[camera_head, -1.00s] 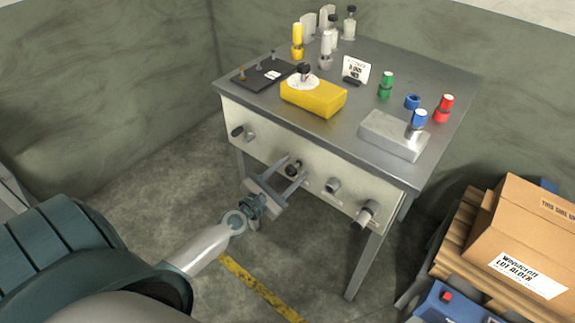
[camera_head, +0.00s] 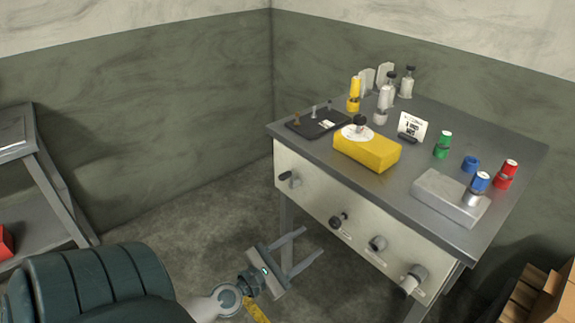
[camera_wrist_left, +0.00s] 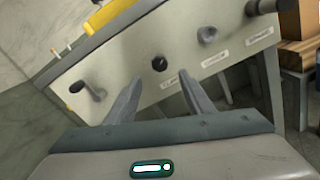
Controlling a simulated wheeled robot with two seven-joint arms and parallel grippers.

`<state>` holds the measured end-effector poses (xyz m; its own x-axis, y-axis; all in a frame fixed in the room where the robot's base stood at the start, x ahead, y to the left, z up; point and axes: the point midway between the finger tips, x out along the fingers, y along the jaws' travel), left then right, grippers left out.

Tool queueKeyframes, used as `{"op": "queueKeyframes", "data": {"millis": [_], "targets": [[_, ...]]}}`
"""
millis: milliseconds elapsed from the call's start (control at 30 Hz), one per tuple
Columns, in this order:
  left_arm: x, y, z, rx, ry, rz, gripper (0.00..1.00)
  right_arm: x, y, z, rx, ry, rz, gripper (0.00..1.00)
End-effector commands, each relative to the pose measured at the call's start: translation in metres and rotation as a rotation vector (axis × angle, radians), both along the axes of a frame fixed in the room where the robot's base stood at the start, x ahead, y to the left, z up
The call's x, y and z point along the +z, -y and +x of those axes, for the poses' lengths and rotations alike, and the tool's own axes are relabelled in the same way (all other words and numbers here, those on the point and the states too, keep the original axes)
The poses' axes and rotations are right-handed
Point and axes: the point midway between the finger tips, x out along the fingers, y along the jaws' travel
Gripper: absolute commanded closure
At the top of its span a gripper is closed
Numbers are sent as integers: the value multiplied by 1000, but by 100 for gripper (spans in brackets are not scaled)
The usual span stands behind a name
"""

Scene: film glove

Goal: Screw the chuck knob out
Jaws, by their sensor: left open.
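The front panel (camera_head: 325,205) of the metal bench carries a row of controls. A dark knob (camera_head: 338,220) sits left of a grey knob (camera_head: 377,244), with a larger grey cylindrical knob (camera_head: 412,280) at the right and a crank handle (camera_head: 289,180) at the left. The small labels are too blurred to tell which is the chuck knob. My left gripper (camera_head: 311,242) is open and empty, in front of the panel, short of the dark knob. In the left wrist view, the dark knob (camera_wrist_left: 159,64) shows beyond and between the open fingertips. My right gripper is out of view.
On the bench top stand a yellow block (camera_head: 367,150), a grey block (camera_head: 448,198), a black tray (camera_head: 317,124) and several coloured bottles. A shelf (camera_head: 45,180) stands at the left. Cartons (camera_head: 545,295) are at the lower right. The floor before the bench is clear.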

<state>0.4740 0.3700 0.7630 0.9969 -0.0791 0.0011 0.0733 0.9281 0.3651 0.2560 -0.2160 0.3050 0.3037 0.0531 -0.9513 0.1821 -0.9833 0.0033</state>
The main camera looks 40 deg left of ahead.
Motion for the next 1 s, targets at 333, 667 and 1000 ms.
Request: {"op": "queueKeyframes", "data": {"millis": [333, 667, 1000], "targets": [[-2, -3, -41, -1, 0, 2, 52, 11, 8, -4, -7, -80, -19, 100], [0, -5, -54, 1, 1, 0, 52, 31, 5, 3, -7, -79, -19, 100], [0, -4, -55, 1, 1, 0, 52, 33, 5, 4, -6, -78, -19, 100]]}}
